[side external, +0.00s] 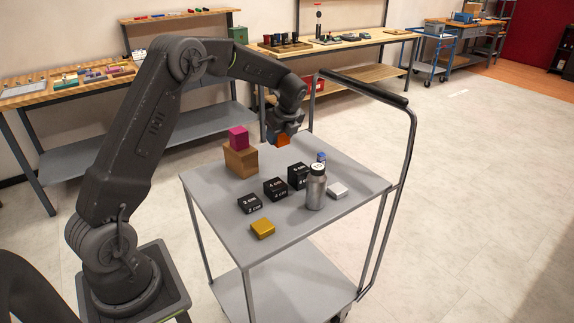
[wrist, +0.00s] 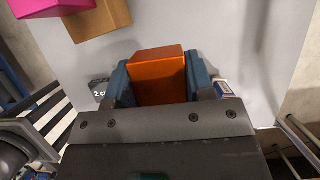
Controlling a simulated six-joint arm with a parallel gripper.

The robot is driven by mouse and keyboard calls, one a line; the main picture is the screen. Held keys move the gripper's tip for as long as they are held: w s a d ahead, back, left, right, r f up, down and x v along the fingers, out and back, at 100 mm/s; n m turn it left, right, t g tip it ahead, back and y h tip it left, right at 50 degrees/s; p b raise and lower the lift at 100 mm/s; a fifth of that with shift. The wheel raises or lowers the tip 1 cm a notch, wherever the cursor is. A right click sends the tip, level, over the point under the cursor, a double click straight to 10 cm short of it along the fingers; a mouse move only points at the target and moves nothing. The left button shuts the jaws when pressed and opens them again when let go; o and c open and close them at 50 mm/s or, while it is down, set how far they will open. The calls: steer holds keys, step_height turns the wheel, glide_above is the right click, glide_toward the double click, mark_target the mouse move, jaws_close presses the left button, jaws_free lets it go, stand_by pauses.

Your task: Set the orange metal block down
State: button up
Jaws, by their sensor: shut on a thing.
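The orange metal block (wrist: 161,79) is between the two blue-padded fingers of my gripper (wrist: 161,88) in the wrist view. The gripper is shut on it. In the side view the orange block (side external: 283,140) shows under my gripper (side external: 280,136), over the far part of the grey cart top (side external: 225,210). I cannot tell whether the block touches the cart top.
A magenta block (side external: 238,138) sits on a wooden block (side external: 240,160) left of the gripper. The cart's handle (side external: 412,150) rises at right.

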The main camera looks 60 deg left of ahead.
glide_above(285, 162)
steer(key=d, duration=0.1)
steer(key=f, duration=0.1)
step_height(285, 162, down, 10)
steer(key=shift+d+f, duration=0.1)
steer(key=shift+d, duration=0.05)
stand_by(0.4)
steer(key=o, duration=1.1)
steer(key=shift+f, duration=0.1)
steer(key=shift+o, duration=0.2)
